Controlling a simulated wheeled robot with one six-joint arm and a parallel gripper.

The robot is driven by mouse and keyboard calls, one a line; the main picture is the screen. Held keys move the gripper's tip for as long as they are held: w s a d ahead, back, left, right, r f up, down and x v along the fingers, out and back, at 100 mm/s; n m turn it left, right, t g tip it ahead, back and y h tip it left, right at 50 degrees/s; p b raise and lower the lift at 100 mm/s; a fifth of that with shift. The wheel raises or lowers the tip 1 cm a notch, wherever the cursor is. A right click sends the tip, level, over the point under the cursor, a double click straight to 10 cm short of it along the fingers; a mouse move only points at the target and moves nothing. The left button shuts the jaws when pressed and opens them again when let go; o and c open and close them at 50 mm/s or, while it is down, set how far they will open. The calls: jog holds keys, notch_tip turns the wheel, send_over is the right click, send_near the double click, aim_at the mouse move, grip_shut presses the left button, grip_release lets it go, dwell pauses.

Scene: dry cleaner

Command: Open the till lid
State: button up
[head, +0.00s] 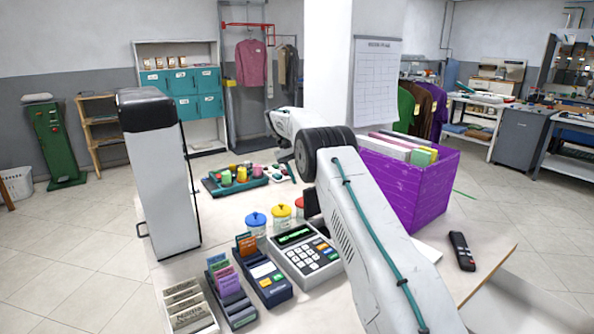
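A grey-white keypad machine with a green-lit display (305,255) stands on the counter, left of my arm; it looks like the till. I cannot make out a separate lid on it, or whether one is open. A tall white box with a black top (160,170) and a side handle stands at the left of the counter; I cannot tell whether it belongs to the till. My white arm rises from the lower right and bends at a dark joint above the counter. My gripper is hidden behind the arm; a dark part beside the arm is too unclear to name.
Card holders (230,293) and a dark card box (265,275) sit left of the keypad machine. Lidded jars (256,223) and a teal spool tray (236,184) stand behind it. A purple crate (425,190) and a black remote (461,251) are at right.

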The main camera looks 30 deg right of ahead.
jog(key=shift+v, duration=1.4)
